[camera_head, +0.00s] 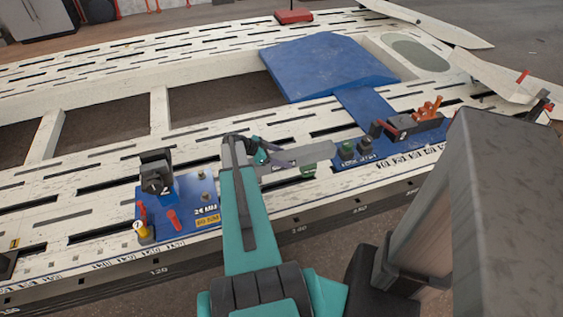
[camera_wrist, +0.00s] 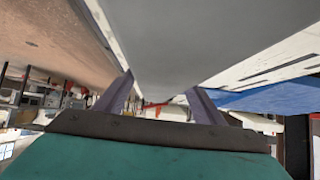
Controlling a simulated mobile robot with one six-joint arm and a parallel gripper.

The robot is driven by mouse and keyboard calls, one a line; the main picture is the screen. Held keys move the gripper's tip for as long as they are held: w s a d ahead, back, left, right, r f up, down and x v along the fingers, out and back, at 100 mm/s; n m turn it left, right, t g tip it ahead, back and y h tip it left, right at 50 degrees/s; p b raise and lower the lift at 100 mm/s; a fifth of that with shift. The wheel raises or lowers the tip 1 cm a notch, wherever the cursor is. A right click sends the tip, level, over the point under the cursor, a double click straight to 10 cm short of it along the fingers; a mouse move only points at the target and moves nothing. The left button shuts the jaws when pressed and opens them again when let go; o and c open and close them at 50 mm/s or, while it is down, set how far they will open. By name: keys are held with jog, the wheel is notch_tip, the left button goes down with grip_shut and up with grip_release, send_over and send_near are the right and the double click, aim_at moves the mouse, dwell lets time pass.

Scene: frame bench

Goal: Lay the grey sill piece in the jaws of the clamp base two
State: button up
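The grey sill piece (camera_head: 312,153) is a flat grey bar at my gripper (camera_head: 268,156), in the middle of the bench in the head view. In the wrist view the grey piece (camera_wrist: 165,45) fills the upper middle, its sides at the two purple fingers of my gripper (camera_wrist: 158,92). The fingers look shut on it.
The white slotted bench (camera_head: 80,190) has open gaps towards the back. A second blue base (camera_head: 375,152) with black knobs and an orange-handled clamp (camera_head: 425,112) stands at the right. A large blue sheet (camera_head: 325,65) lies behind. A red box (camera_head: 293,16) is at the far edge.

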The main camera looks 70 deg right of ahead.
grip_shut()
jog(key=shift+d+r, duration=0.1)
jog(key=shift+r, duration=0.05)
jog(key=shift+r, duration=0.2)
jog(key=shift+r, duration=0.75)
jog(key=shift+r+b, duration=0.35)
jog(key=shift+r, duration=0.5)
jog(key=w+a+r+b, duration=0.1)
jog(key=w+a+b, duration=0.1)
jog(key=a, duration=1.4)
jog(key=shift+r, duration=0.2)
